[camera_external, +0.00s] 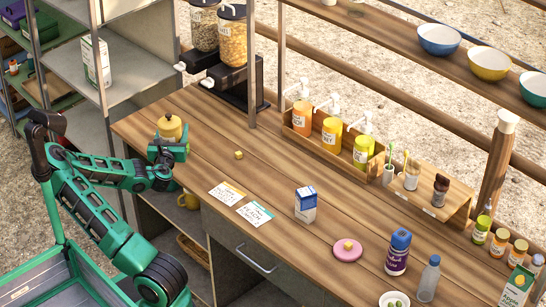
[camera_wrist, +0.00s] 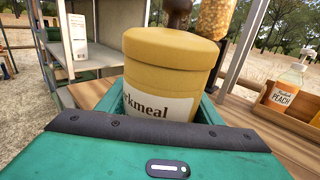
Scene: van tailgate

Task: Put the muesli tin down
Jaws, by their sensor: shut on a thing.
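My gripper (camera_external: 168,150) is at the left end of the wooden counter (camera_external: 205,125), shut on a yellow round tin (camera_external: 170,127) with a lid. The tin is upright. In the wrist view the tin (camera_wrist: 172,55) fills the middle, and its white label (camera_wrist: 160,107) shows letters like "kmeal"; I cannot read "muesli" on it. The tin's lower part is hidden by my gripper, so I cannot tell whether it touches the counter.
Cereal dispensers (camera_external: 232,45) stand behind. A blue-white carton (camera_external: 306,204) and pink disc (camera_external: 347,250) stand further right. Bare counter lies between.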

